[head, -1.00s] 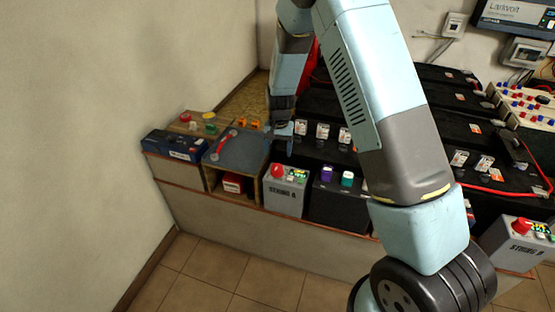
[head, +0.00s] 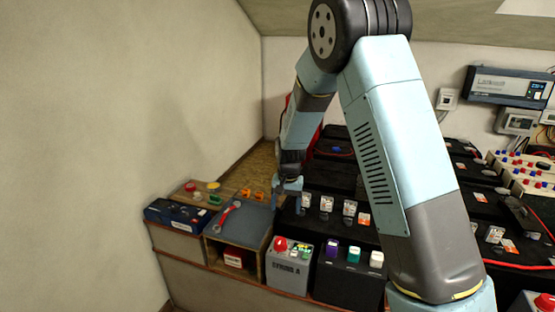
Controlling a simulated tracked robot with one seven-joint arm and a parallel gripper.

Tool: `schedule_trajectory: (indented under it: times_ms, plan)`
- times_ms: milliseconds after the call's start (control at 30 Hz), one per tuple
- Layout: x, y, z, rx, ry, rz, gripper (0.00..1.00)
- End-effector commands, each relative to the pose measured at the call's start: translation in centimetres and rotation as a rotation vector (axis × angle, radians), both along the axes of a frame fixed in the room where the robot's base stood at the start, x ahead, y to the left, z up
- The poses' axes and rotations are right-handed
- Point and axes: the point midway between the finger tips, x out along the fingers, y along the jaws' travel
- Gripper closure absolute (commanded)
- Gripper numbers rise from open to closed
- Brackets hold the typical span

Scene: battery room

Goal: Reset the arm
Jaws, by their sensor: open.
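My gripper (head: 288,190) shows in the head view at the end of my arm. It points down above the bench, near the back right corner of a grey-topped box (head: 240,222) and left of a row of small labelled blocks. Its jaws are open and I see nothing held between them. My arm rises from the lower right, bends at the top of the picture and comes down to the gripper. The fingertips are small, and I cannot tell their exact height above the bench.
A red-handled tool (head: 229,212) lies on the grey-topped box. A blue box (head: 177,215) stands at left. The STRING A unit (head: 289,262) and a black battery (head: 345,275) stand in front. Black batteries (head: 330,176) fill the back. A wall (head: 180,100) bounds the left side.

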Motion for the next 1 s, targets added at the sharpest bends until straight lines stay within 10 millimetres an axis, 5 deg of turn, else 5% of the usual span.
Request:
schedule_trajectory:
  times_ms: [200,500,1000]
  plan:
    - [-1.9,-3.0,7.1,0.033,-0.054,0.013,0.25]
    - [-6.0,-7.2,15.1,0.056,-0.127,0.041,0.25]
    - [-15.6,-13.5,24.7,0.049,-0.263,0.087,0.25]
